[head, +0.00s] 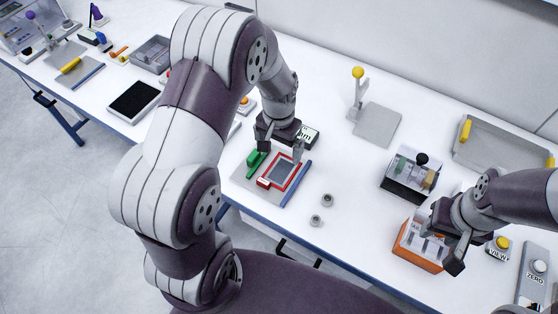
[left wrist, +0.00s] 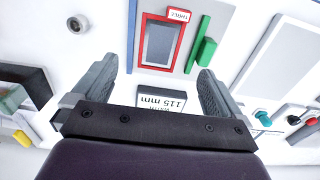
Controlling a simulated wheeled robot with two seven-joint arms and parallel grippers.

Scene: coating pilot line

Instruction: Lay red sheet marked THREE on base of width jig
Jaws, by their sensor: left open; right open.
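The red sheet (head: 264,182), a red frame around a grey middle, lies on the grey base of the width jig (head: 243,184). In the left wrist view the sheet (left wrist: 144,45) lies between the jig's blue rail (left wrist: 132,25) and green block (left wrist: 207,50); its tab reads THREE. My left gripper (head: 280,151) is open and empty above the jig's back end. Its fingers are apart from the sheet in the left wrist view (left wrist: 158,85). My right gripper (head: 447,240) is open over an orange box (head: 417,253).
A 115 mm readout (left wrist: 162,100) is beside the jig. A grey plate with a yellow-knobbed post (head: 377,125), a clear-topped box (head: 411,175) and a tray (head: 499,145) stand further right. A black panel (head: 134,101) lies left.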

